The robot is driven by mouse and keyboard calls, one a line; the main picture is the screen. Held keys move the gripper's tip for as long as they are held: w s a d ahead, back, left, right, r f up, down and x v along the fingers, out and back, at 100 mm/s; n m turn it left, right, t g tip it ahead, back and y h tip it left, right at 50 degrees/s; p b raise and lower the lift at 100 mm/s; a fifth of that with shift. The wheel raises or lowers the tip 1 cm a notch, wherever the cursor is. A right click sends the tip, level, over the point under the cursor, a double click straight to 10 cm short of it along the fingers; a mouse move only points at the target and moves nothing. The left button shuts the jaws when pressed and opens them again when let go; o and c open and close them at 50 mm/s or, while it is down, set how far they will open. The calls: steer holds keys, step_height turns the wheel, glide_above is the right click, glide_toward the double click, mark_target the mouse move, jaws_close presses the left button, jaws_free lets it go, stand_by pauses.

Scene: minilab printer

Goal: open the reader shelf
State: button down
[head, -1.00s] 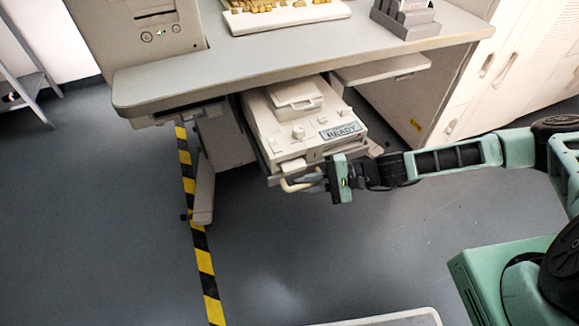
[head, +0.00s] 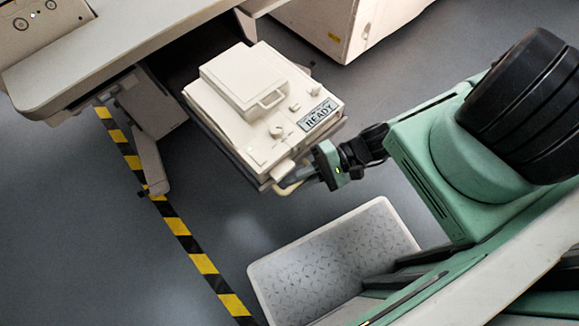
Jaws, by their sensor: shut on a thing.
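The reader (head: 262,100) is a cream box with a lidded top, knobs and a READY label, in the middle of the head view. It sits on the reader shelf (head: 222,147), which stands well out from under the desk. A pale curved handle (head: 287,189) is at the shelf's front edge. My gripper (head: 305,178) is at this front edge, shut on the handle. The fingers and part of the handle are hard to make out behind the gripper body.
The desk (head: 110,45) is at the upper left, with a support leg (head: 150,160) below it. A pale cabinet (head: 345,25) stands at the back. Yellow-black floor tape (head: 190,245) runs down the left. The floor left of the tape is clear.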

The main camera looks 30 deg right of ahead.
steer(key=shift+s+d, duration=0.1)
steer(key=shift+s, duration=0.1)
steer(key=c, duration=1.7)
jaws_free()
steer(key=v, duration=1.7)
steer(key=shift+d+r+p, duration=0.1)
steer(key=shift+d+p, duration=0.15)
steer(key=shift+p, duration=0.05)
